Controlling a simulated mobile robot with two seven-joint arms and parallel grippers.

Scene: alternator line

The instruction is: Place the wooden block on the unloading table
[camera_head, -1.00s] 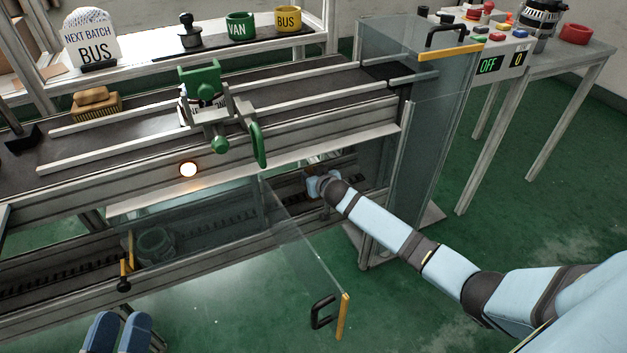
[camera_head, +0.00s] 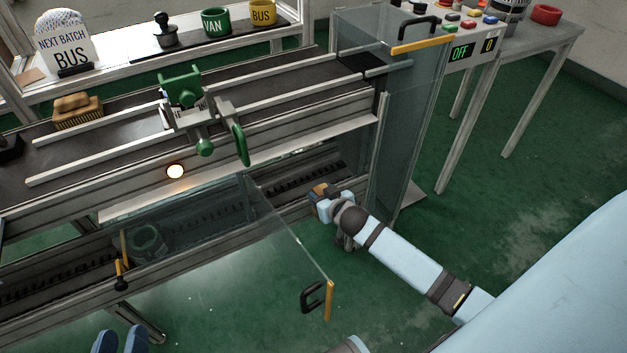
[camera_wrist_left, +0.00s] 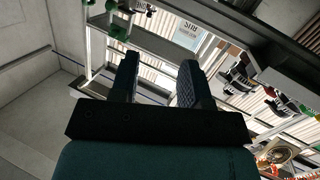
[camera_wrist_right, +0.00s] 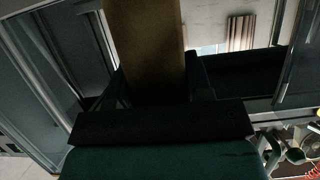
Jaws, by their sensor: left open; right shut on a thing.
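The wooden block (camera_wrist_right: 145,45) is brown and fills the upper middle of the right wrist view, between the fingers. In the head view its brown end (camera_head: 319,190) shows small at the tip of my right gripper (camera_head: 325,199). My right gripper is shut on the block, in front of the lower level of the conveyor, near the open clear door. My left gripper (camera_head: 120,342) is open and empty at the bottom left of the head view; its two fingers stand apart in the left wrist view (camera_wrist_left: 160,80). No table is marked as the unloading table.
The clear door (camera_head: 290,235) with a black handle (camera_head: 313,297) swings out left of my right gripper. A glass guard (camera_head: 405,120) stands behind it to the right. A grey table (camera_head: 555,45) stands at the far right. Green floor is open on the right.

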